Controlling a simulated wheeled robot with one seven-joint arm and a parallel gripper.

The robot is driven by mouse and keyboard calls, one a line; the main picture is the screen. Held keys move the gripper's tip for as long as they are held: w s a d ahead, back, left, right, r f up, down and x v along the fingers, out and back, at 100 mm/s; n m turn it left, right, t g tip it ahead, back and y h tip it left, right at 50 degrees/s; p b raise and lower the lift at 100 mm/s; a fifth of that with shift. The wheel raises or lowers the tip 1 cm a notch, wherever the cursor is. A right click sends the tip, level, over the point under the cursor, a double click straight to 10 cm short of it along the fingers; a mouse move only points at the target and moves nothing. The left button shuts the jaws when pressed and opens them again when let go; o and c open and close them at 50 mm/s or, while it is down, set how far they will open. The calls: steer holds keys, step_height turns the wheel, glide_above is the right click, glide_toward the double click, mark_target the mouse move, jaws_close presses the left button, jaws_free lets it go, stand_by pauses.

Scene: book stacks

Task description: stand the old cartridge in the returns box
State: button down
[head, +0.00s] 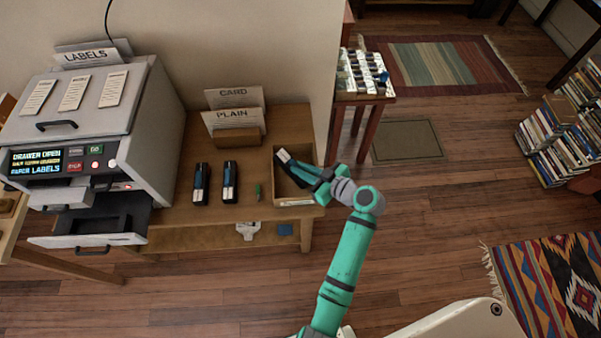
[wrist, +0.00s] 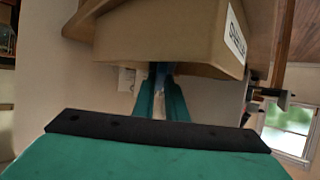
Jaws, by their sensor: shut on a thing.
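The returns box (head: 295,202) is a small open tan box at the right end of the wooden table. My gripper (head: 308,170) reaches over its right side. It is shut on a dark cartridge with a white end (head: 283,156), which lies tilted across the box's opening in the head view. I cannot tell whether the cartridge touches the box. In the wrist view, the box's labelled side (wrist: 160,40) fills the top. My gripper's teal fingers (wrist: 160,85) run up to the box's edge, which hides most of what they hold.
Paper holders marked PLAIN and CARD (head: 236,137) stand behind. A stool (head: 362,95) carries small items.

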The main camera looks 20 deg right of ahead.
steer(key=f, duration=0.1)
steer(key=a+f, duration=0.1)
steer(key=f, duration=0.1)
steer(key=shift+s, duration=0.2)
steer(key=c, duration=1.8)
jaws_free()
steer(key=shift+w, duration=0.1)
steer(key=shift+o, duration=0.2)
steer(key=v, duration=1.2)
steer(key=shift+d+r, duration=0.25)
steer(key=shift+d, duration=0.15)
steer(key=shift+w, duration=0.1)
